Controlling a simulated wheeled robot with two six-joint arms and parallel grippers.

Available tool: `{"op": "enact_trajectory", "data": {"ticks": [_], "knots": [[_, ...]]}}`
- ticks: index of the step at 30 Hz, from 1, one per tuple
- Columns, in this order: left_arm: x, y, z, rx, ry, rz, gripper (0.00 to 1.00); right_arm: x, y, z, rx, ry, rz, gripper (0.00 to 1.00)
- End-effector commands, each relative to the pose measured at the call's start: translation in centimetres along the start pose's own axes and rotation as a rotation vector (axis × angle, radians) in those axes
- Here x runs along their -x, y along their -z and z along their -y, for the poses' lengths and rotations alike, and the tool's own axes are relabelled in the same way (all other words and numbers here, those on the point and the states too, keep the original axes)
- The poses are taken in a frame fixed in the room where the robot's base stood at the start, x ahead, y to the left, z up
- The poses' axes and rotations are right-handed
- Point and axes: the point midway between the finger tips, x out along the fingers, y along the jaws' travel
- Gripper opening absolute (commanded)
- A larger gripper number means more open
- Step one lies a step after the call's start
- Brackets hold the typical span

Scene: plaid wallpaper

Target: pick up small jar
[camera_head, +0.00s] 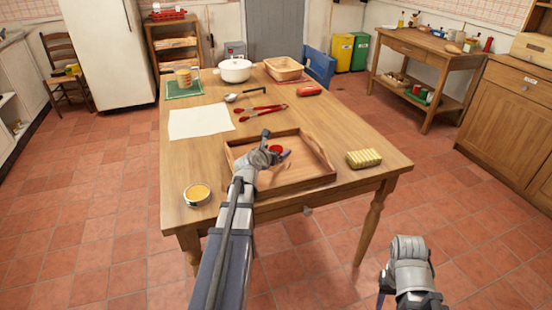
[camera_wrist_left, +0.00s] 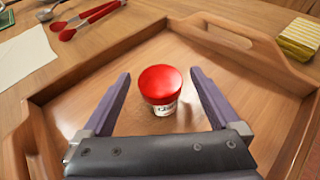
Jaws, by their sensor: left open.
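The small jar (camera_wrist_left: 160,88) has a red lid and a pale label, and it stands upright in the wooden tray (camera_wrist_left: 225,55). In the head view its red lid (camera_head: 276,149) shows just beyond my left gripper (camera_head: 277,154), which partly hides it. In the left wrist view my left gripper (camera_wrist_left: 160,100) is open, with one finger on each side of the jar and gaps between. My right gripper (camera_head: 408,290) is off the table at the lower right of the head view; its fingers are not clear.
On the table (camera_head: 350,130) are a yellow-topped tin (camera_head: 197,193), a yellow striped block (camera_head: 363,158), red tongs (camera_head: 262,112), a white sheet (camera_head: 200,121), a white pot (camera_head: 234,70) and a basket (camera_head: 285,68). The tray's raised walls surround the jar.

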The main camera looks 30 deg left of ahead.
Motion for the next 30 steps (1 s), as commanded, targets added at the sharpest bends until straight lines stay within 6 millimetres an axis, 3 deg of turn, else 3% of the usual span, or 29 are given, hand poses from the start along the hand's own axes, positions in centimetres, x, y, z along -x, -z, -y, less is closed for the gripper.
{"op": "enact_trajectory", "data": {"ticks": [1,5,13,30], "knots": [[-1.5,0.2,-0.1,-0.002,0.001,0.000,0.96,-0.8,0.1,0.1,0.000,0.000,0.000,0.50],[-3.3,0.1,0.0,0.000,0.001,0.000,0.96,-1.4,0.1,0.1,0.000,0.000,0.000,0.50],[-3.5,0.0,0.0,0.000,0.000,0.000,0.96,-1.3,0.1,0.1,0.000,0.000,0.000,0.50],[-3.5,0.0,0.0,0.000,0.000,0.000,0.33,-1.3,0.1,0.1,0.000,0.000,0.000,0.50]]}}
